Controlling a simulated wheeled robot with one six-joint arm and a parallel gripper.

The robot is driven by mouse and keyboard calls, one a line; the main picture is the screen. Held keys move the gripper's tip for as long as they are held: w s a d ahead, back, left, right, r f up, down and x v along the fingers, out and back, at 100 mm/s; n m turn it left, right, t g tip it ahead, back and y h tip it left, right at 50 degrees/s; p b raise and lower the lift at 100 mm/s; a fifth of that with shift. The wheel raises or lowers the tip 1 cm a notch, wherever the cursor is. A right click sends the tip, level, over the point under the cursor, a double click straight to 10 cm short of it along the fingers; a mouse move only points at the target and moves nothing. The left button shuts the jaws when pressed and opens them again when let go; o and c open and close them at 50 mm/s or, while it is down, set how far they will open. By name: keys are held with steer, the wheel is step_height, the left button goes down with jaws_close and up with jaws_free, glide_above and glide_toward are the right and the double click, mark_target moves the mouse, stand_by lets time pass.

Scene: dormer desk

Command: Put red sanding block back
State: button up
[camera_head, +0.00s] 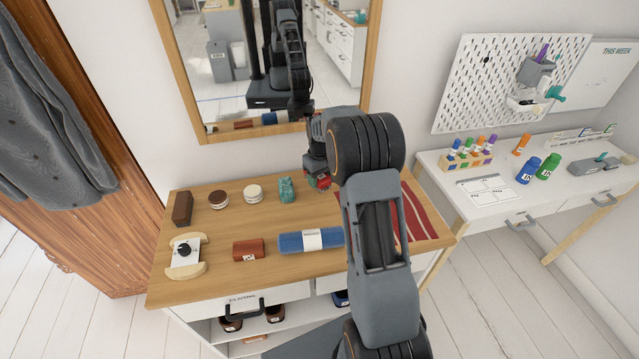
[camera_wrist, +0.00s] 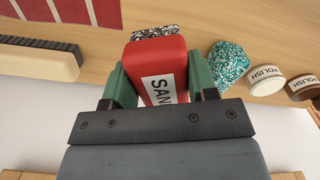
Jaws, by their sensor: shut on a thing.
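The red sanding block (camera_wrist: 165,65) has a white label reading "SAN" and a speckled grey edge at its far end. In the wrist view it sits between the two green fingers of my gripper (camera_wrist: 163,88), which is shut on it. In the head view a bit of the red block (camera_head: 323,183) shows below my gripper (camera_head: 318,178), over the back of the wooden dresser top (camera_head: 222,260). I cannot tell whether the block touches the wood.
A teal speckled lump (camera_head: 287,190), two polish tins (camera_head: 253,194), a brown block (camera_head: 182,208), a blue roll (camera_head: 310,240) and a brown-red block (camera_head: 249,250) stand left of my arm. A red striped cloth (camera_head: 418,216) lies right. A mirror (camera_head: 205,127) rises behind.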

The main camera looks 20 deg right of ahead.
mark_target(320, 178)
steer(key=shift+w+d+f, duration=0.2)
steer(key=shift+w+f, duration=0.3)
steer(key=shift+f, duration=0.1)
steer(key=shift+w+d+f, duration=0.15)
steer(key=shift+w+f, duration=0.3)
steer(key=shift+f, duration=1.8)
steer(key=shift+f, duration=0.2)
steer(key=o, duration=0.9)
